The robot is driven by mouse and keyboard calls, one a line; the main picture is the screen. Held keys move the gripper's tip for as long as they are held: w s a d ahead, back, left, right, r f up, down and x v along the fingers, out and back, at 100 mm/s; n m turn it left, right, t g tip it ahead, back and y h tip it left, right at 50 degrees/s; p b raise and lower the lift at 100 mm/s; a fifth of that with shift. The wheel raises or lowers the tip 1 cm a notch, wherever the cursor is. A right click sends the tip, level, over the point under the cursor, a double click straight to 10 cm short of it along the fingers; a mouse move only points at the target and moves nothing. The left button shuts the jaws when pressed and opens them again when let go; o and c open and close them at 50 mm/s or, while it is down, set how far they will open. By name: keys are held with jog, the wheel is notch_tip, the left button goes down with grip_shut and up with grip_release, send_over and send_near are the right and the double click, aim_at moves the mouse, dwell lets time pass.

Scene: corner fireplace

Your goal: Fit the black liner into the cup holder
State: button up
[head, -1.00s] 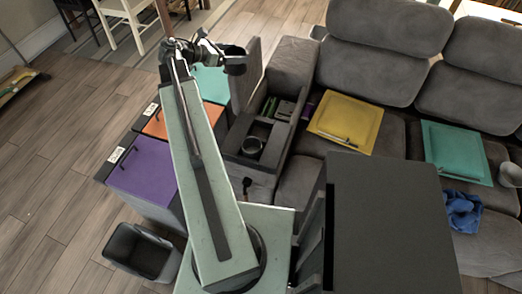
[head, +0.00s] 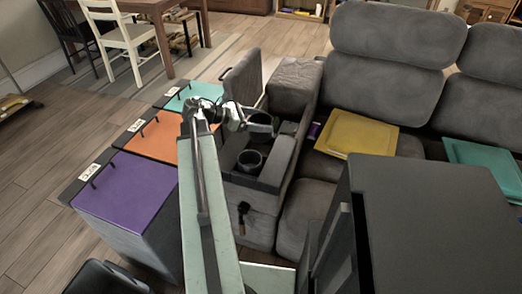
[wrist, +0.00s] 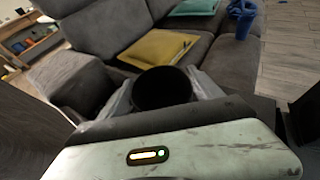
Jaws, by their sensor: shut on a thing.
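The black liner (head: 262,128) is a dark round cup held in my gripper (head: 247,120), above the sofa console. In the wrist view the liner (wrist: 162,88) sits between the two pale fingers, its dark round face toward the camera. The cup holder (head: 250,160) is a round dark opening in the grey console, just below and slightly left of the liner in the head view. The liner is apart from it. My gripper and the liner hide part of the console behind them.
The console's raised flap (head: 242,76) stands behind my gripper. Purple (head: 132,187), orange (head: 160,136) and teal (head: 193,95) lidded bins line the left. A dark panel (head: 430,220) fills the lower right.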

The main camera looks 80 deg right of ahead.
aim_at(261, 137)
notch_tip(261, 137, down, 9)
jog(key=b, duration=0.7)
jog(key=shift+r, duration=0.35)
jog(key=shift+f, duration=0.1)
jog(key=o, duration=1)
jog(key=shift+f, duration=0.15)
jog(key=shift+o, duration=0.5)
jog(key=shift+r, duration=0.25)
jog(key=p+v, duration=0.4)
jog(key=v, duration=0.7)
jog(key=shift+w+a+r+p, duration=0.1)
jog(key=shift+w+p, duration=0.05)
jog(key=shift+p, duration=0.2)
jog(key=shift+w+a, duration=0.15)
jog(key=shift+w, duration=0.15)
